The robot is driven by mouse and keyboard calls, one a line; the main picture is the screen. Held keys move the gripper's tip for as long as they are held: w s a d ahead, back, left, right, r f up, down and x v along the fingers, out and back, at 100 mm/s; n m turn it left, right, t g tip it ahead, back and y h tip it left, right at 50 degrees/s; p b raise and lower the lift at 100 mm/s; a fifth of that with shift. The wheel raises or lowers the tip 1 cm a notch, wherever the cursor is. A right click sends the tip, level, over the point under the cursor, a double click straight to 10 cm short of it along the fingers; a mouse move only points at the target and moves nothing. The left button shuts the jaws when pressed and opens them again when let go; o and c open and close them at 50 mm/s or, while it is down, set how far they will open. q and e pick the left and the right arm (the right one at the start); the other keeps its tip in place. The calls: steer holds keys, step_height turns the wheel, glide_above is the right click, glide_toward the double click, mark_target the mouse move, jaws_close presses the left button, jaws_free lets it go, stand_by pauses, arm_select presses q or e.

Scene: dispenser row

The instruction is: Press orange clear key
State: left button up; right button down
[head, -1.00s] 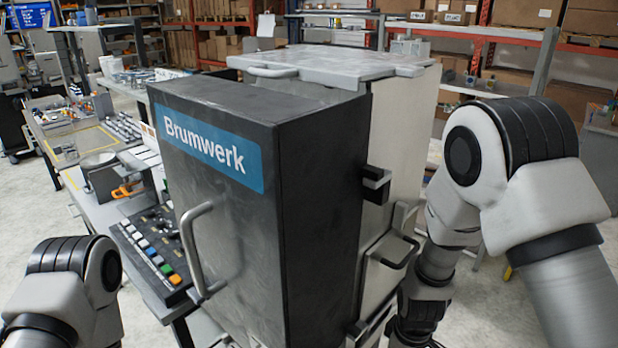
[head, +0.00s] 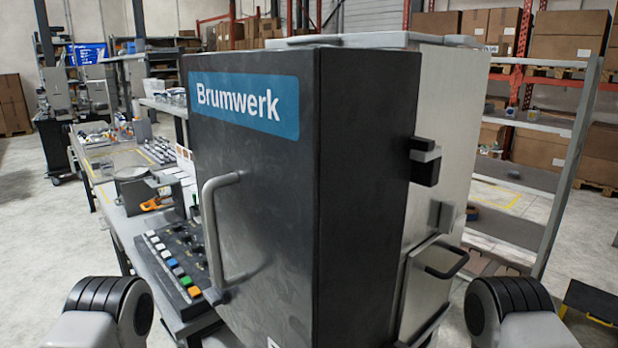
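The orange key (head: 194,291) is the nearest in a row of coloured keys on a dark control panel (head: 176,246). The panel lies on the bench, left of the black door marked Brumwerk. The door's grey handle (head: 211,235) stands just right of the keys and hides part of the panel. Only rounded upper parts of my two arms show at the bottom left and bottom right. Neither of my grippers is in view.
The large dark cabinet door (head: 270,190) blocks the middle of the view. A pan-like device (head: 135,188) and an orange clamp (head: 157,203) sit on the bench behind the panel. Open floor shows at far left. A shelf rack (head: 570,140) stands at right.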

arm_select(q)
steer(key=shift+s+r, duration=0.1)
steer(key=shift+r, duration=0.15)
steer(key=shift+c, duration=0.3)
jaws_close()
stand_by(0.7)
